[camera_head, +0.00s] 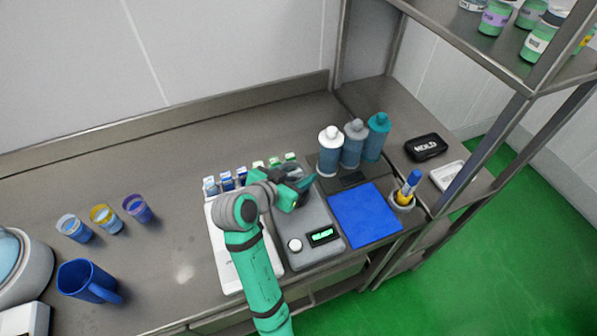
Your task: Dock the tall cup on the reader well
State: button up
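A grey reader device (322,256) with a lit green display (323,236) and a round white knob (295,245) stands at the middle of the counter. Its back part, where a rounded grey shape (290,171) shows, is mostly hidden by my gripper. My gripper (303,186) is low over that back part. Its fingers are small and partly hidden, so I cannot tell whether they are open or hold something. No cup is clearly visible at the gripper. Three small cups stand at the left: blue-rimmed (74,229), yellow-rimmed (105,220) and purple-rimmed (138,209). I cannot tell which cup is the tall one.
A blue mug (86,283) stands at front left. A white tray (222,262) and small vials (227,181) lie beside the reader. The counter's left middle is clear.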

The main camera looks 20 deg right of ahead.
jog(key=shift+f, duration=0.45)
jog(key=o, duration=0.8)
jog(key=v, duration=1.1)
dwell(0.4)
jog(key=shift+f, duration=0.1)
jog(key=shift+a, duration=0.1)
dwell(0.4)
